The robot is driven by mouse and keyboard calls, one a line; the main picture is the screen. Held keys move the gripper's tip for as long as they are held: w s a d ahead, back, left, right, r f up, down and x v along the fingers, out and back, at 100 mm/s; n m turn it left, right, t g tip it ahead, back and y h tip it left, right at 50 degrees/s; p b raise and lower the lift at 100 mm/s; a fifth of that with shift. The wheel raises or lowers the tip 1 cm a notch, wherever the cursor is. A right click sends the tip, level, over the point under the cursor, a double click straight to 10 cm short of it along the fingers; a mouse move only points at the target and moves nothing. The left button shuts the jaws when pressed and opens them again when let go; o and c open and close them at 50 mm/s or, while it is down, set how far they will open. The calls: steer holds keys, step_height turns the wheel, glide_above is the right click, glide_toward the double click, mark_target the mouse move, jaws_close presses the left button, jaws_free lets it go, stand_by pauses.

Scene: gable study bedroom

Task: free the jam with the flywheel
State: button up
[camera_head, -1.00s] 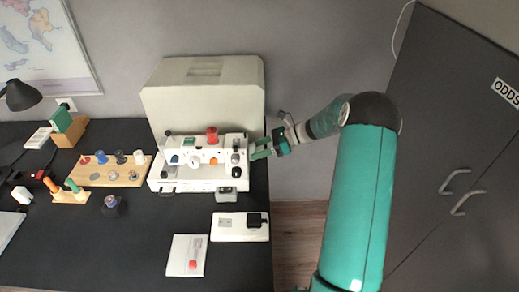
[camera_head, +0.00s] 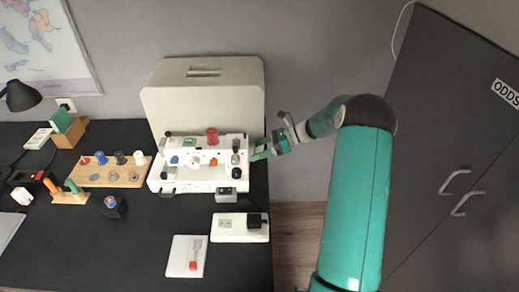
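A white sewing-machine-like device (camera_head: 203,183) stands on the dark desk, with a red spool, a blue part, an orange part and several dark knobs on it. The flywheel is at its right end, mostly hidden behind my gripper, and I cannot make out its outline. My gripper (camera_head: 258,151) is at the device's right end, with its green fingers against or just beside that end. Whether the fingers are closed on the flywheel is too small to tell. The jam itself cannot be made out.
A pale cover (camera_head: 205,100) stands behind the device. A wooden spool tray (camera_head: 108,170) is to its left. A white pedal-like box (camera_head: 240,228) and a white card with a red piece (camera_head: 187,256) lie in front. A dark cabinet (camera_head: 460,150) stands at right.

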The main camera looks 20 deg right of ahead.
steer(key=v, duration=1.3)
steer(key=shift+d, duration=0.4)
steer(key=shift+s+r, duration=0.1)
steer(key=s+a+r+n+g+h, duration=0.1)
steer(key=s+a+r+n+h, duration=0.1)
steer(key=s+a+r+n, duration=0.3)
steer(key=s+a+r+n+g+h, duration=0.1)
steer(key=a+r+n+h, duration=0.25)
steer(key=a, duration=0.35)
steer(key=s+a+r+n+g+h, duration=0.1)
steer(key=s+a+r+n+h, duration=0.15)
steer(key=s+a+r, duration=0.35)
steer(key=s+a+n+t+h, duration=0.2)
steer(key=s+a+n, duration=0.1)
steer(key=s+n, duration=0.4)
steer(key=s+a+r+n+t+h, duration=0.1)
steer(key=s+a+n+t+h, duration=0.1)
steer(key=s+n, duration=0.4)
steer(key=s+a+h, duration=0.1)
steer(key=s+a, duration=0.1)
steer(key=s, duration=0.1)
steer(key=shift+a+r+n+t, duration=0.3)
steer(key=shift+n+t, duration=0.1)
